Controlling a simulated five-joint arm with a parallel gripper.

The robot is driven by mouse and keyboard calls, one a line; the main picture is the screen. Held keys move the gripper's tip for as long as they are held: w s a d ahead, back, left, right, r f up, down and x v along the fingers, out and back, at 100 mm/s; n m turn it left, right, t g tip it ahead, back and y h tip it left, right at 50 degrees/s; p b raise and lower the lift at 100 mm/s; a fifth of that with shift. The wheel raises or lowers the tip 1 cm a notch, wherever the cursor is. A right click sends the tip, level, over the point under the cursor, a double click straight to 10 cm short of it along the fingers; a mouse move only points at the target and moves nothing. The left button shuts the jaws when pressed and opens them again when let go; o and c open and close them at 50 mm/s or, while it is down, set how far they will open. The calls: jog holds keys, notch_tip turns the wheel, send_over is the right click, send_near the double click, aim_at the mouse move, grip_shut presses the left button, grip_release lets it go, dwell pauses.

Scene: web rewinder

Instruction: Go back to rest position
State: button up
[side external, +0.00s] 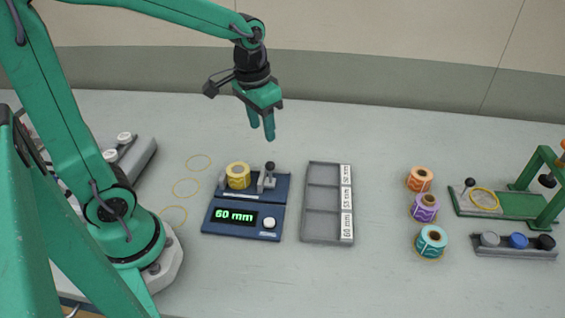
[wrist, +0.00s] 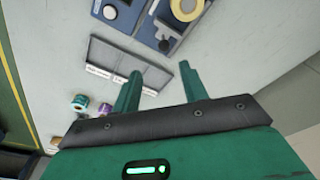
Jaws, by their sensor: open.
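My gripper (side external: 262,124) hangs in the air above and behind the blue gauge device, fingers pointing down. It also shows in the wrist view (wrist: 160,85), with its two green fingers apart and nothing between them. The blue gauge device (side external: 242,222) reads "60 mm" in green. A yellow roll (side external: 238,176) sits on its rear part beside a small lever (side external: 268,175). The roll also shows at the top of the wrist view (wrist: 187,8). My fingers are clear of the device and the roll.
A grey tray (side external: 329,163) with three empty labelled compartments lies right of the device. Orange (side external: 420,179), purple (side external: 425,206) and teal (side external: 431,240) rolls stand further right. A green stand (side external: 520,203) and a rack of knobs (side external: 515,251) are at far right. Yellow rings mark the table left.

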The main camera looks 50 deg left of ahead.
jog(key=s+r+t, duration=0.4)
jog(key=s+r, duration=0.2)
jog(key=s, duration=0.4)
jog(key=shift+s+d, duration=0.25)
jog(key=shift+d, duration=0.15)
